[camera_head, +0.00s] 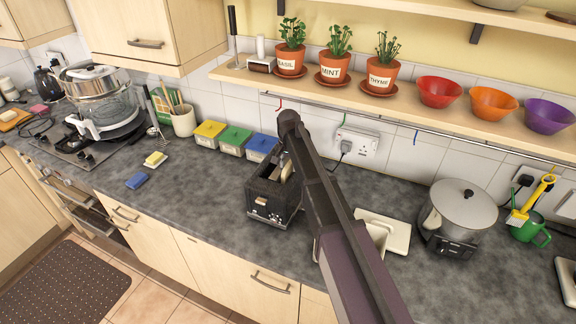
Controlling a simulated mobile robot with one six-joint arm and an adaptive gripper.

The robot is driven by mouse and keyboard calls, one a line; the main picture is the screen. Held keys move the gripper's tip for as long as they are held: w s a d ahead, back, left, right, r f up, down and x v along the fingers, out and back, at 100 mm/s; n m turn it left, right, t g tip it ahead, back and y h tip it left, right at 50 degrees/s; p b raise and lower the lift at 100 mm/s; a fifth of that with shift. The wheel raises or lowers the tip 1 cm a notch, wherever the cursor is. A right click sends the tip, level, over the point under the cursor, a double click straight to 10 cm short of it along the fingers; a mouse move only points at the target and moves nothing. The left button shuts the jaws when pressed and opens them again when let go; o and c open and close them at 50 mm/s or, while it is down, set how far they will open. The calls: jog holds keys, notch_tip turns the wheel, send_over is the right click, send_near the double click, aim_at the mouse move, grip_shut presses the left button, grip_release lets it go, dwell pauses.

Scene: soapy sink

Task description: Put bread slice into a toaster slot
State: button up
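A dark toaster (267,199) stands on the grey counter near the middle of the view. A small tan piece that looks like the bread slice (287,170) shows at the toaster's top, beside my arm. I cannot tell whether it is in a slot or held just above. My arm reaches up from the bottom and bends down over the toaster's right side. My gripper (283,159) is small, dark and mostly hidden there, close to the bread. Its fingers cannot be made out.
Yellow, green and blue boxes (231,140) stand behind the toaster to the left. A white board (389,228) and a silver pot (463,207) are to the right. A shelf (330,92) with potted herbs overhangs the back.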

jog(key=shift+r, duration=0.1)
dwell(0.3)
notch_tip(320, 180, up, 12)
jog(key=p, duration=1.2)
jog(key=shift+r, duration=0.1)
dwell(0.8)
jog(key=s+d+n, duration=0.4)
jog(key=s+d, duration=1.9)
jog(key=s, duration=0.3)
